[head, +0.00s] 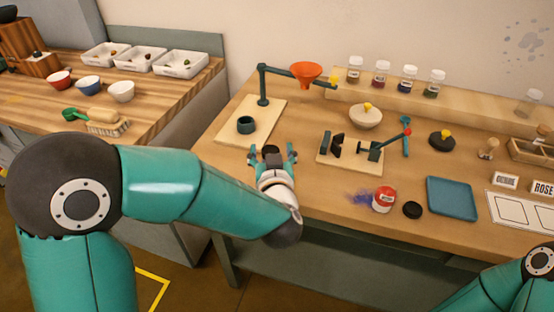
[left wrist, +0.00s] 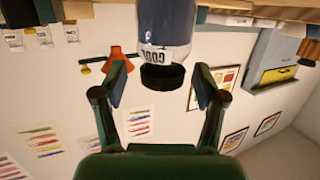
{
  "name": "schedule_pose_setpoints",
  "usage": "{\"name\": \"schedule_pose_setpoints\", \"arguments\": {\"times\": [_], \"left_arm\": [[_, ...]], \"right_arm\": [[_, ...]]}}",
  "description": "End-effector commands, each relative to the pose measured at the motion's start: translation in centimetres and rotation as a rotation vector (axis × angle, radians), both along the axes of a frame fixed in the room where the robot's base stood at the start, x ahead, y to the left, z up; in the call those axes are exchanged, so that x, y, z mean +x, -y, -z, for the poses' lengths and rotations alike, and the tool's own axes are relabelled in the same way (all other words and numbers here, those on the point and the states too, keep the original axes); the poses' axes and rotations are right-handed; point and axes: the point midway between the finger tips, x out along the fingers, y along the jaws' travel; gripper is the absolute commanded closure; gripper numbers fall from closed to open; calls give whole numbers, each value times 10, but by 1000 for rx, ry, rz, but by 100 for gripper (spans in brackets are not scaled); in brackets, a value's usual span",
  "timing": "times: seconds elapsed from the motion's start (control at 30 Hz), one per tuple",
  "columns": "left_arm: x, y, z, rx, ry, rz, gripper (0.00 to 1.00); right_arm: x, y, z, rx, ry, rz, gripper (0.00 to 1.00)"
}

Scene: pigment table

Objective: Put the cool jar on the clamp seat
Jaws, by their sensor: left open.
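The cool jar (left wrist: 165,28) is close in the left wrist view, which looks upside down. It has blue contents, a label reading "COOL" and a black lid (left wrist: 162,77). In the head view a dark round top, likely its lid (head: 270,149), shows between the fingers of my left gripper (head: 272,154); the body is hidden. My left gripper (left wrist: 162,88) is open, with a finger on each side of the lid and gaps visible. The clamp (head: 350,152), with dark jaws and a red-tipped lever, stands on a wooden board to the right. My right gripper is out of view.
A funnel stand (head: 262,88) with an orange funnel (head: 306,73) and a dark ring (head: 246,124) is behind my left gripper. A red-labelled jar (head: 383,199) stands beside spilled blue powder. A blue tray (head: 452,198) is further right. A white bowl (head: 366,116) stands behind the clamp.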

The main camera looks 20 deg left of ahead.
Motion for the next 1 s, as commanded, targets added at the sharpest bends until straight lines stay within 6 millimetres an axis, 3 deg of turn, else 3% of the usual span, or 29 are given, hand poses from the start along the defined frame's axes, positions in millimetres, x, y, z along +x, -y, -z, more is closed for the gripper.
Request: {"name": "schedule_pose_setpoints", "arguments": {"times": [0.3, 0.7, 0.77, 1.0], "left_arm": [[4, -3, 2, -1, 1, 2, 29], [4, -1, 2, 0, 1, 4, 95], [4, -1, 1, 0, 2, 4, 100], [4, -1, 0, -1, 3, 5, 100]], "right_arm": [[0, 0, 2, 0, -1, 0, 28], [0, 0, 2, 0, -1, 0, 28], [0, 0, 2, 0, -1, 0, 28], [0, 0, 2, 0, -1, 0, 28]]}}
